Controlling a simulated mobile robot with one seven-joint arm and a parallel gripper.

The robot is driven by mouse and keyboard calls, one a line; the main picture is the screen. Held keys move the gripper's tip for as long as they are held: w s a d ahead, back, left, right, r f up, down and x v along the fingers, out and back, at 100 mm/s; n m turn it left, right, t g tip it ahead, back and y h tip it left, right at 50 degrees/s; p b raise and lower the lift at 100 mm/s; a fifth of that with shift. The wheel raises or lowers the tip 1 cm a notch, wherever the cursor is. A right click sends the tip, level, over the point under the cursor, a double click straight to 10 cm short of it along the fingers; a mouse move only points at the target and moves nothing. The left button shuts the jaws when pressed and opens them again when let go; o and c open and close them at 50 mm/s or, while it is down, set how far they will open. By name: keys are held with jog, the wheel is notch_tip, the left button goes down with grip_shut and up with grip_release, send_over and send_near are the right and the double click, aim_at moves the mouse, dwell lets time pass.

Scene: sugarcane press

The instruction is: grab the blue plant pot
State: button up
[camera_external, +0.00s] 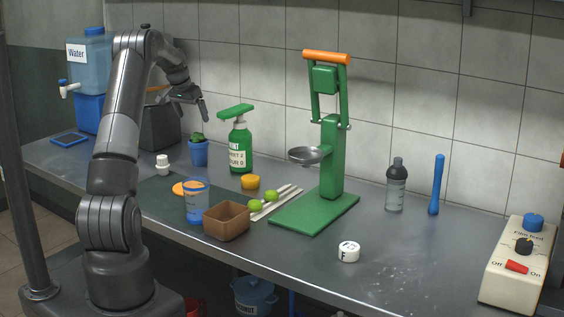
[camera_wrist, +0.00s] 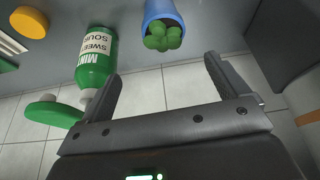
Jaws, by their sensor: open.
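The blue plant pot (camera_external: 198,153) holds a small green plant (camera_external: 197,137). It stands upright on the steel counter near the wall, left of the green bottle. In the wrist view the pot (camera_wrist: 160,10) is at the top edge, cut off by the frame, with the round green plant (camera_wrist: 163,36) facing the camera. My gripper (camera_external: 204,108) is above the pot in the external view. In the wrist view my gripper (camera_wrist: 162,80) is open and empty, and the pot lies beyond its two fingers, not between them.
A green spray-type bottle (camera_external: 239,148) stands close to the pot's right; it also shows near the left finger (camera_wrist: 97,65). A dark grey box (camera_external: 160,128) stands to the left. A white-capped small jar (camera_external: 162,165) and a tiled wall (camera_external: 255,60) are near.

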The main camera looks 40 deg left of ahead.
aim_at(198, 141)
jog(key=x, duration=0.3)
jog(key=s+x, duration=0.1)
jog(key=x, duration=0.5)
jog(key=shift+s+f, duration=0.15)
jog(key=shift+f, duration=0.35)
jog(key=shift+a+x, duration=0.2)
jog(key=shift+x, duration=1.2)
jog(key=shift+a+x, duration=0.2)
jog(key=shift+x, duration=1.2)
jog(key=shift+c, duration=0.2)
jog(key=shift+r, duration=0.1)
jog(key=c, duration=1.2)
